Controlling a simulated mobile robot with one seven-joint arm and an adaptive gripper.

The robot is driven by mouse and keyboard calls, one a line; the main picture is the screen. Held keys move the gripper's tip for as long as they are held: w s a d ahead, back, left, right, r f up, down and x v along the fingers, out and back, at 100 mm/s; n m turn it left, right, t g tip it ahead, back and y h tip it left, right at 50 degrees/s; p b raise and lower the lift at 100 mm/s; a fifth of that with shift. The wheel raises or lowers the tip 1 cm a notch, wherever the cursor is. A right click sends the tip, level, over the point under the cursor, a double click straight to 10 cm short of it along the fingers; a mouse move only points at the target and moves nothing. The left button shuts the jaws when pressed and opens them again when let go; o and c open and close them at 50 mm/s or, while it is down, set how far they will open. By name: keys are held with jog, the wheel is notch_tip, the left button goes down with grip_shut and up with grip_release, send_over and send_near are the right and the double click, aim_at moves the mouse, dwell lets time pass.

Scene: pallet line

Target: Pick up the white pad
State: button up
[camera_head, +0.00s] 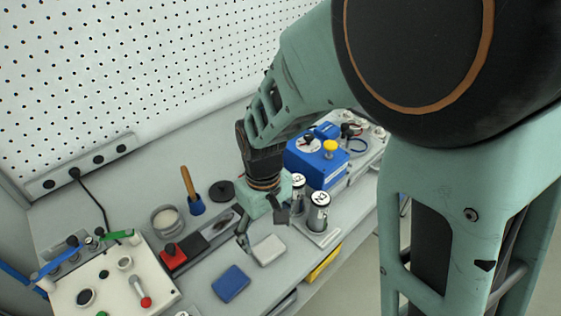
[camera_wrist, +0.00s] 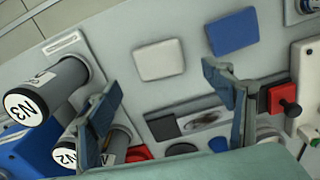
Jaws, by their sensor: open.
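The white pad (camera_head: 268,249) lies flat on the grey bench, just in front of my gripper (camera_head: 262,226) in the head view. It has rounded corners and shows whole in the wrist view (camera_wrist: 159,60), above and between the two fingers. My gripper (camera_wrist: 165,115) is open and empty, with its fingers spread apart. It is above the bench, apart from the pad. How high it is above the bench I cannot tell.
A blue pad (camera_head: 231,283) lies beside the white one. Upright cylinders marked N3 (camera_head: 318,212) and N2 (camera_wrist: 66,155) stand close to my gripper. Bare bench surrounds the white pad.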

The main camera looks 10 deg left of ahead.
aim_at(268, 247)
jog(key=shift+f, duration=3.15)
jog(key=shift+d, duration=0.1)
jog(key=c, duration=1.1)
jog(key=shift+o, duration=0.2)
jog(key=shift+r, duration=0.1)
jog(key=shift+r+p, duration=0.5)
jog(key=shift+p, duration=0.05)
jog(key=r+p, duration=0.1)
jog(key=r, duration=0.1)
jog(key=r+p, duration=0.1)
jog(key=shift+s+r+p, duration=0.1)
jog(key=shift+s+p, duration=0.15)
jog(key=shift+p, duration=0.1)
jog(key=s+a+r+p, duration=0.1)
jog(key=s+r+p, duration=0.2)
jog(key=s, duration=0.3)
jog(key=s+a+r+p, duration=0.1)
jog(key=s+r+p, duration=0.2)
jog(key=s+r, duration=0.2)
jog(key=shift+s+a+r, duration=0.3)
jog(key=shift+s+r, duration=0.05)
jog(key=shift+s, duration=0.85)
